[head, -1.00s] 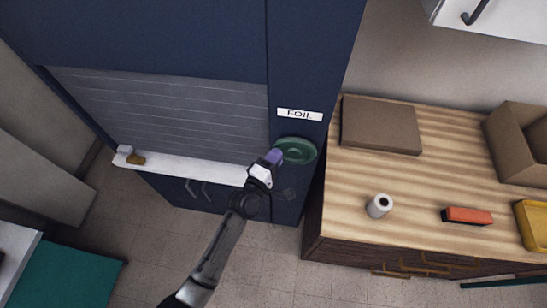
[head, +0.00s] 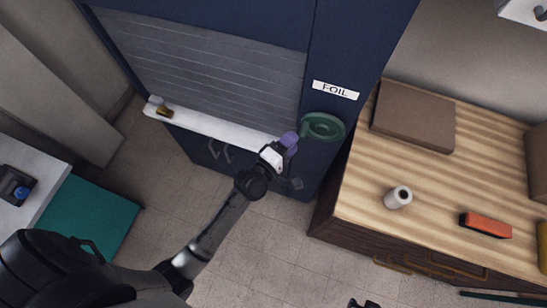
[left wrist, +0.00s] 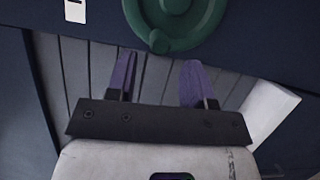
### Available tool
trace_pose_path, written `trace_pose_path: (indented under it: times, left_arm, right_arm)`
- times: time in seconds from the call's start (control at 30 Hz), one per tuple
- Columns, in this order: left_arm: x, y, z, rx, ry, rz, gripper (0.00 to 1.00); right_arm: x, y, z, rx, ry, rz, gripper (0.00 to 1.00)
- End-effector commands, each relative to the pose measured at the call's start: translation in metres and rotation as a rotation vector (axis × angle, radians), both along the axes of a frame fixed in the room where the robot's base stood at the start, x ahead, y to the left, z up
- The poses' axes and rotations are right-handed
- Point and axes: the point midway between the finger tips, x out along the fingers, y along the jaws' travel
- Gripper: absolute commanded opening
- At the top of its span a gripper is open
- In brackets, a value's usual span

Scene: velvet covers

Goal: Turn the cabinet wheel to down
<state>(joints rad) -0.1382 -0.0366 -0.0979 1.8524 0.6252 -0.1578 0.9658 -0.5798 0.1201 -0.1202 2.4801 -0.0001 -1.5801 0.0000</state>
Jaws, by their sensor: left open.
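The green cabinet wheel (head: 323,127) is on the dark blue cabinet front, below a white label reading FOIL (head: 335,90). My left gripper (head: 289,141) is just to the left of the wheel and a little lower in the head view. In the left wrist view its two purple fingers (left wrist: 158,78) are spread with nothing between them. The wheel (left wrist: 195,30) is beyond the fingertips there, cut off at the top, with a small round knob (left wrist: 159,41) on its rim. The fingers appear apart from the wheel. A small dark part, possibly my right gripper (head: 365,303), shows at the bottom edge.
A white ledge (head: 215,125) runs below the grey slatted shutter (head: 205,65), left of the wheel. The floor in front is clear.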

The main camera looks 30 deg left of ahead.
Motion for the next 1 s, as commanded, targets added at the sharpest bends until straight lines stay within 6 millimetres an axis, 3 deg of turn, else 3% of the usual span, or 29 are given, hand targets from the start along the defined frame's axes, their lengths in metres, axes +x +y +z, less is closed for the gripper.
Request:
trace_pose_path:
  times: [0.2,0.43,0.63,1.0]
  left_arm:
    - [-0.042,0.008,-0.002,0.0,0.001,0.0,0.48]
    - [-0.071,0.013,-0.003,0.0,0.002,-0.001,0.48]
    - [-0.081,0.015,-0.003,0.0,0.001,-0.001,0.48]
    - [-0.082,0.015,-0.002,0.0,0.0,-0.001,0.48]
  right_arm:
    - [0.0,-0.002,-0.003,-0.005,0.0,0.004,0.43]
    - [0.0,-0.001,-0.005,-0.005,0.0,0.003,0.43]
    - [0.0,-0.001,-0.005,-0.002,0.0,0.001,0.43]
    - [0.0,0.001,-0.005,0.005,0.001,-0.004,0.43]
